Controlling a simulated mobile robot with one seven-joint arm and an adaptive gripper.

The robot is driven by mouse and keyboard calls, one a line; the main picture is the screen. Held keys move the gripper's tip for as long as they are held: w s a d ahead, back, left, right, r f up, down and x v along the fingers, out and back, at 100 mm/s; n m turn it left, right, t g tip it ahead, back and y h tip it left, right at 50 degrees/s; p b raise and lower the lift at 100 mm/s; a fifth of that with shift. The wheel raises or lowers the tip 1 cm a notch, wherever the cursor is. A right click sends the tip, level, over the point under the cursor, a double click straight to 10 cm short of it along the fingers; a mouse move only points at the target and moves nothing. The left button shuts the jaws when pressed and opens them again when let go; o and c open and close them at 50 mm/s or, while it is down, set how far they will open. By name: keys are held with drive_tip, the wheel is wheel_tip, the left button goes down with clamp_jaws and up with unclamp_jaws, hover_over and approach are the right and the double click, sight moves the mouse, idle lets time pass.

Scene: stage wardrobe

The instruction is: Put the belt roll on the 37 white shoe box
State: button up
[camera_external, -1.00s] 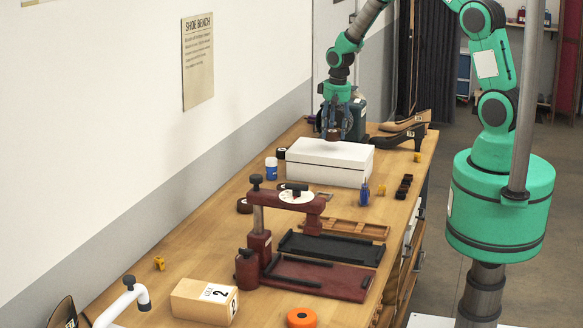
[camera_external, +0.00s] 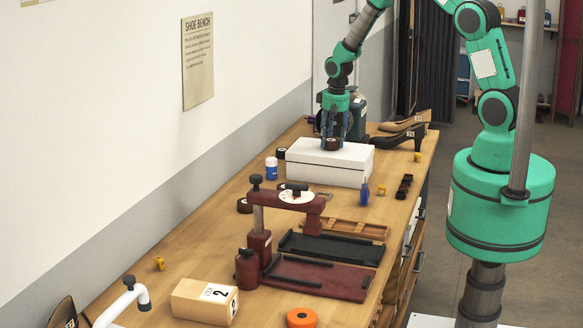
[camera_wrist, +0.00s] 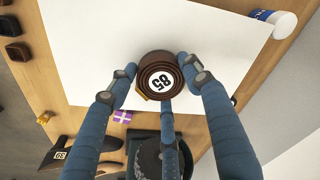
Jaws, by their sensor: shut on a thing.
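The white shoe box (camera_external: 326,166) stands on the far half of the wooden bench; its number does not show. The belt roll (camera_external: 332,144) is dark brown and coiled, and in the wrist view (camera_wrist: 158,77) its face carries a white label reading 85. My gripper (camera_external: 334,140) is over the box top with its blue fingers shut around the roll. In the wrist view the fingertips (camera_wrist: 158,82) hold the roll from both sides against the white lid (camera_wrist: 105,40). The roll is at the lid or just above it; I cannot tell if it touches.
A blue-and-white jar (camera_external: 271,168) stands left of the box and a blue bottle (camera_external: 364,193) in front of it. A dark red press (camera_external: 262,245) and trays fill the bench nearer the camera.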

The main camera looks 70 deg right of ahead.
sight(334, 141)
drive_tip(key=shift+f, duration=0.1)
drive_tip(key=o, duration=1.2)
wheel_tip(334, 141, up, 12)
drive_tip(key=s, duration=0.1)
drive_tip(key=shift+a, duration=0.35)
drive_tip(key=shift+r, duration=0.2)
